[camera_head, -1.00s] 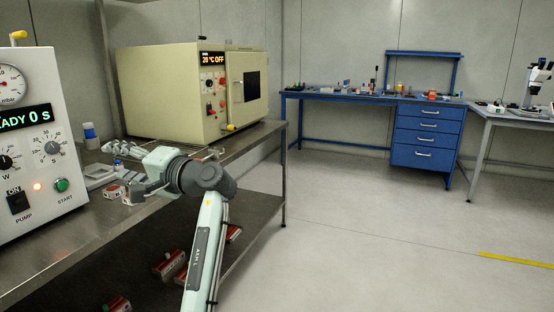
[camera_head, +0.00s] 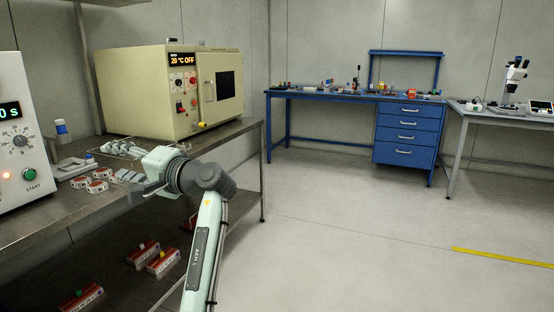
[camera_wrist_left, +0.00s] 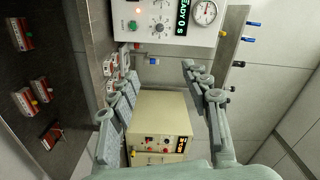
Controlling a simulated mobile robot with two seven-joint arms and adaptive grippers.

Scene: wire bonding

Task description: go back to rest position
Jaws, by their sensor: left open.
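My left gripper (camera_head: 128,170) is open and empty, with one grey finger toward the bench and one nearer the camera. My left arm reaches in from the bottom centre, beside the front edge of the steel bench (camera_head: 225,138). In the left wrist view, the gripper's two fingers (camera_wrist_left: 152,78) are spread apart with nothing between them. Beyond them are the beige oven (camera_wrist_left: 158,112) and the white pump machine (camera_wrist_left: 150,18). My right gripper is not in view.
The oven (camera_head: 148,105) and the pump machine (camera_head: 15,155) stand on the bench. Small red-and-white boxes (camera_head: 97,187) sit near my gripper, and more lie on the lower shelf (camera_head: 163,262).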

